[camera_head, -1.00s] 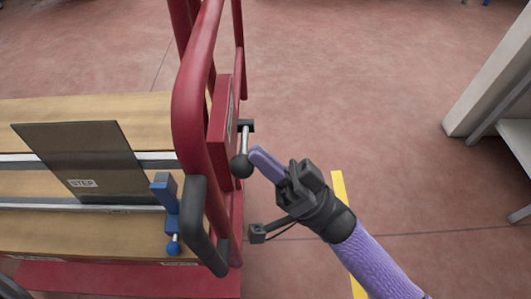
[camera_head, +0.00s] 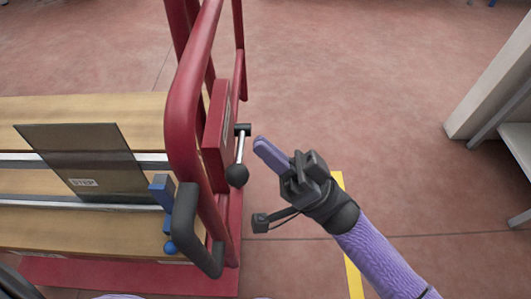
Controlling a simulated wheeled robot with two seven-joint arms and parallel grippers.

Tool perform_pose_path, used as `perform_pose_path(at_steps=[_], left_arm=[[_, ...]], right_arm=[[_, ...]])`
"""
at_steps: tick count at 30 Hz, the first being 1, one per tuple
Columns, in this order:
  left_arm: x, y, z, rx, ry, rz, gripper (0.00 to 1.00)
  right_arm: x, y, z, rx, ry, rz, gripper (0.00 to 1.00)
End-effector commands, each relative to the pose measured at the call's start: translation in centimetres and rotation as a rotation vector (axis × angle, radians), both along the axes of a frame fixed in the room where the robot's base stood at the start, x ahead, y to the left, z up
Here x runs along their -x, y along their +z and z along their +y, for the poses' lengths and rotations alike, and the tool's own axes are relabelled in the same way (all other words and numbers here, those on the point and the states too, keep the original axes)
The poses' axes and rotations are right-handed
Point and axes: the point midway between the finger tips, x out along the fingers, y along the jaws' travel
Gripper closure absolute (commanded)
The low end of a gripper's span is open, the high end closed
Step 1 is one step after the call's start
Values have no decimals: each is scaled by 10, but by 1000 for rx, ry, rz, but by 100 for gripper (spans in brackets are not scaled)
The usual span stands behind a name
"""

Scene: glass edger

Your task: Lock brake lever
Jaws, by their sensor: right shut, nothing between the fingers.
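The brake lever (camera_head: 240,150) is a short metal rod with a black ball knob (camera_head: 237,174) at its lower end. It hangs from a dark pivot on the side of a red box (camera_head: 216,135) on the red frame. My right gripper (camera_head: 262,146) is shut and empty, just right of the lever. Its purple fingertips point up and left, with a small gap between them and the rod and knob in the picture. My left gripper is not in view.
The red tube rail (camera_head: 187,100) and a black handle (camera_head: 186,225) stand left of the lever. A blue clamp (camera_head: 163,190) and a dark panel marked STEP (camera_head: 90,160) are on the wooden deck (camera_head: 60,108). Open floor lies right, with a grey bench (camera_head: 495,90) at far right.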

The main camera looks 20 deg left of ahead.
Motion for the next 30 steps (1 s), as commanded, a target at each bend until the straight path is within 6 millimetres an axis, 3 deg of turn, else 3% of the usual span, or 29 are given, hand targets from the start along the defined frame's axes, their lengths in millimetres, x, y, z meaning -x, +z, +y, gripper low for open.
perform_pose_path(at_steps=[1, 3, 6, 13, 30], left_arm=[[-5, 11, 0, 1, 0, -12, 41], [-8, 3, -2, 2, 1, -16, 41], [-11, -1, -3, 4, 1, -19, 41], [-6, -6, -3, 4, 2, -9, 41], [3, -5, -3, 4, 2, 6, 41]], right_arm=[[0, 11, -3, 3, -3, -4, 100], [1, -11, -17, 5, -4, 2, 100], [3, -29, -36, 4, -3, 2, 100], [6, -57, -65, 1, -2, 2, 100], [7, -62, -73, 0, -1, -1, 100]])
